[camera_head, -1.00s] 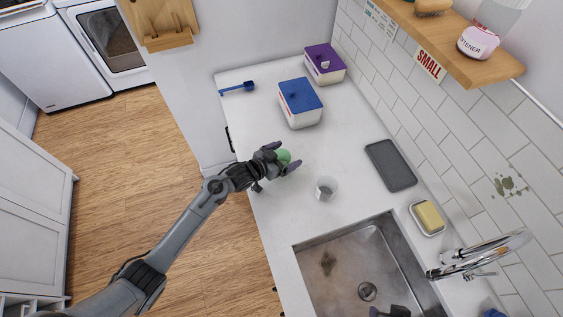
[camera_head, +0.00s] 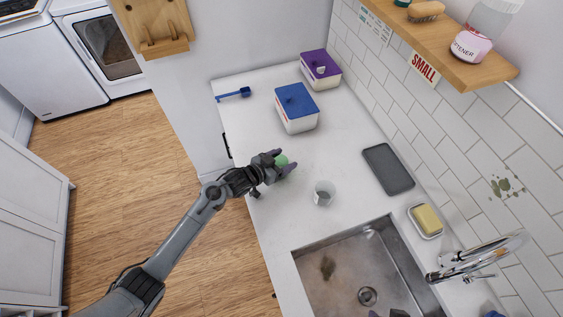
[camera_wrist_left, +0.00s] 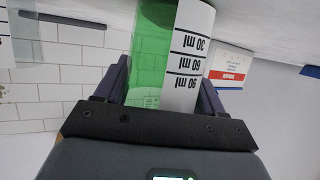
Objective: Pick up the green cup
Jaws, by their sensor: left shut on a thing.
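The green cup (camera_head: 281,160) is between the fingers of my left gripper (camera_head: 280,163), over the counter left of its middle. In the left wrist view the cup (camera_wrist_left: 150,62) is translucent green with a white scale marked 30, 60 and 90 ml. The fingers of my left gripper (camera_wrist_left: 160,85) press on both its sides. In the head view the gripper hides part of the cup. Whether the cup touches the counter cannot be told. My right gripper shows at most as a dark sliver at the bottom edge, so its state is unclear.
A clear cup (camera_head: 324,193) stands just right of the gripper. A blue-lidded box (camera_head: 297,108), a purple-lidded box (camera_head: 320,69) and a blue scoop (camera_head: 233,95) are at the back. A grey tray (camera_head: 388,169), a soap dish (camera_head: 426,220) and a sink (camera_head: 345,275) lie to the right and front.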

